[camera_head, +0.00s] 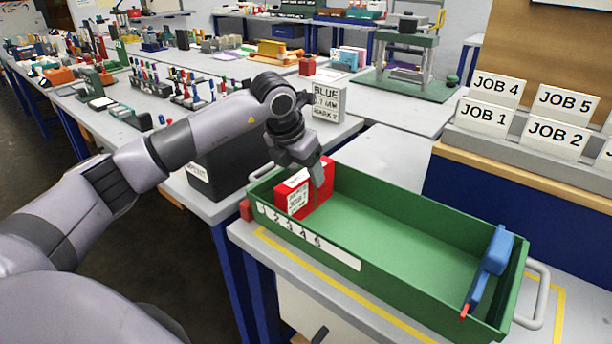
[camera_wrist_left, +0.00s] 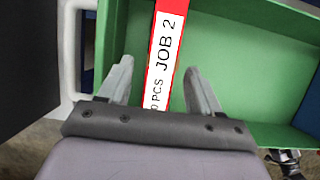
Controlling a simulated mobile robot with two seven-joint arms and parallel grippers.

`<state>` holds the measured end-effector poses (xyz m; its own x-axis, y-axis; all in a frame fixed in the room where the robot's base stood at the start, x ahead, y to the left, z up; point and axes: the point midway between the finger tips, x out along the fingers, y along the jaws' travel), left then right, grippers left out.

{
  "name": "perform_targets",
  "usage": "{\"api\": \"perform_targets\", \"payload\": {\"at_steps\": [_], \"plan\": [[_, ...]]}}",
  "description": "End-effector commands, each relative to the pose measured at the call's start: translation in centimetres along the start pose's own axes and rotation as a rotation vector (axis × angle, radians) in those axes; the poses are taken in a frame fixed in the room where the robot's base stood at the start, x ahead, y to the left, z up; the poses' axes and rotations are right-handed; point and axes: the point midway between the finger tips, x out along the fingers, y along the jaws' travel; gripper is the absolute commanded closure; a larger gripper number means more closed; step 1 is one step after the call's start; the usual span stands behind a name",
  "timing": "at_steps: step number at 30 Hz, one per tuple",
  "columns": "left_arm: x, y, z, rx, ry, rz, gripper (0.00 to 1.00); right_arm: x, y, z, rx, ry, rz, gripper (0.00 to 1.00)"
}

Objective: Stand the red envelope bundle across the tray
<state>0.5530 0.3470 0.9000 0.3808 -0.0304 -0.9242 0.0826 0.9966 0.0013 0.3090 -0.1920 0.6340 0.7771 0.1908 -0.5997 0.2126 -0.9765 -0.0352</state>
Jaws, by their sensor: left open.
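The red envelope bundle (camera_head: 314,201) stands upright in the left end of the green tray (camera_head: 400,290). Its white label faces the front. In the left wrist view the bundle's narrow edge (camera_wrist_left: 165,40), marked JOB 2, runs across the tray (camera_wrist_left: 235,60). My left gripper (camera_head: 318,178) is at the bundle's top. In the wrist view its open fingers (camera_wrist_left: 158,68) lie one on each side of the bundle, with gaps visible. Whether the bundle touches the tray floor is hidden by the front wall. My right gripper is not in view.
A blue tool-like piece (camera_head: 490,265) with a red tip leans at the tray's right end. A black bin (camera_head: 225,165) stands left of the tray. A BLUE-labelled box (camera_head: 328,102) is behind. JOB cards (camera_head: 485,117) stand at right. The tray's middle is empty.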

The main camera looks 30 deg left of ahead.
Motion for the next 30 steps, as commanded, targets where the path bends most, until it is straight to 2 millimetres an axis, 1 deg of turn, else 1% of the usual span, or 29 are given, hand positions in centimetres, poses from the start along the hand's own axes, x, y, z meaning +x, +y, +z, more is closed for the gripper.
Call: {"api": "perform_targets", "payload": {"at_steps": [1,6,9,13,18,30], "plan": [[-1.2,0.0,0.1,0.000,-0.006,0.001,0.36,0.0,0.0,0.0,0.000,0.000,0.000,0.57],[-5.0,0.0,0.1,0.001,-0.005,0.001,0.36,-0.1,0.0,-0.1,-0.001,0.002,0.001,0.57],[-6.8,0.0,0.1,0.001,-0.005,0.001,0.36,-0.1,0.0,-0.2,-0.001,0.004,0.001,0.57],[-8.5,0.0,0.1,0.002,-0.003,0.001,0.36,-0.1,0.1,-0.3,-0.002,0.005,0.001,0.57],[-9.3,-0.1,0.0,0.002,-0.001,0.000,0.36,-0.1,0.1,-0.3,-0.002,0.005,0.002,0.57],[-9.4,0.0,0.0,0.001,0.000,0.000,0.36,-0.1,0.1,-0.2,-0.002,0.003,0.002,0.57]]}}
